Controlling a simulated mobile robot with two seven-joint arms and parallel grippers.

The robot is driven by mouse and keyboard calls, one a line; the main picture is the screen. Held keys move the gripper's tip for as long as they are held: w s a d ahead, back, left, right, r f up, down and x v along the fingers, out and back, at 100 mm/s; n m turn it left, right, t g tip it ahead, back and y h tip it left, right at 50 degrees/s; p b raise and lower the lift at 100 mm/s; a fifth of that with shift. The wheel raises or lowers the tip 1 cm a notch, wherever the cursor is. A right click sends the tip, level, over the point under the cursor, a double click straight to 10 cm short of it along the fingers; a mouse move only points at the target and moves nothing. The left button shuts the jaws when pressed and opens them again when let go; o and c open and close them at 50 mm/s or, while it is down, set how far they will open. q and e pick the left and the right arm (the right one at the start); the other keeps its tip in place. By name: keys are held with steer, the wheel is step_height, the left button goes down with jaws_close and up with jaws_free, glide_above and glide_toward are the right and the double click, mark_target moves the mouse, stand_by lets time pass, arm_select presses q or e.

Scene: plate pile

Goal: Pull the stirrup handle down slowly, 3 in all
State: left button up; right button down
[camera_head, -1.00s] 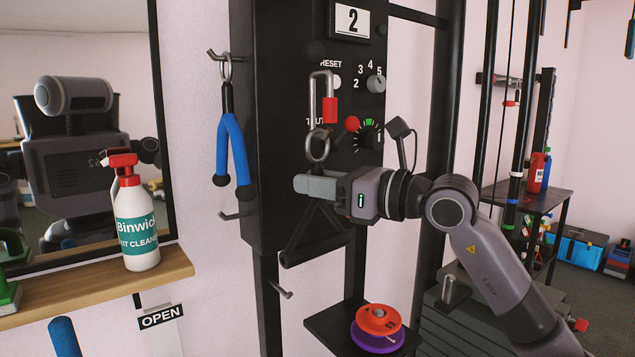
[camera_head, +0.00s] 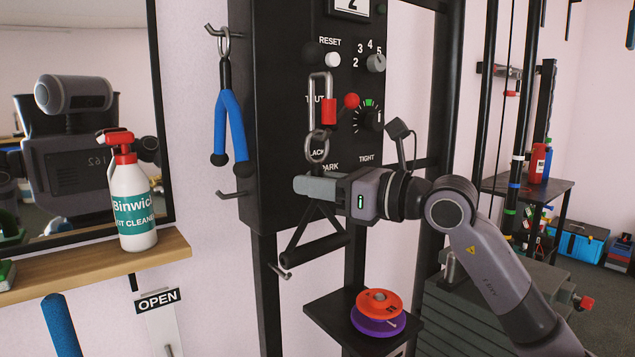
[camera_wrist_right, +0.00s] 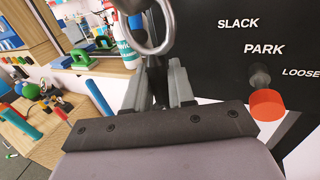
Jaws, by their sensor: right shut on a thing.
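The stirrup handle (camera_head: 316,250) is a black triangle with a bar at its foot. It hangs by a metal ring (camera_head: 317,148) from a carabiner with a red sleeve (camera_head: 329,112), in front of a black panel (camera_head: 283,120). My right gripper (camera_head: 317,187) is shut on the handle's top, just below the ring; its fingers partly hide the straps. In the right wrist view the ring (camera_wrist_right: 152,38) shows beyond the fingers, near the SLACK and PARK labels. The counter display (camera_head: 352,5) is cut off at the top. My left gripper is not in view.
A RESET button (camera_head: 333,59), a dial (camera_head: 376,63) and a red knob (camera_head: 352,101) are on the panel. A small black shelf below holds red and purple discs (camera_head: 378,303). A spray bottle (camera_head: 132,205) stands on a wooden shelf.

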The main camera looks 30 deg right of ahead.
steer(key=shift+f, duration=0.25)
steer(key=shift+s+d+f+b, duration=0.15)
steer(key=shift+f+b, duration=0.75)
steer(key=shift+s+d+r, duration=0.1)
steer(key=shift+r, duration=0.15)
steer(key=shift+r+p, duration=0.35)
steer(key=shift+p, duration=0.15)
steer(key=shift+w+a+r+p, duration=0.2)
steer(key=shift+r+p, duration=0.35)
steer(key=shift+r, duration=0.05)
steer(key=shift+w+a, duration=0.1)
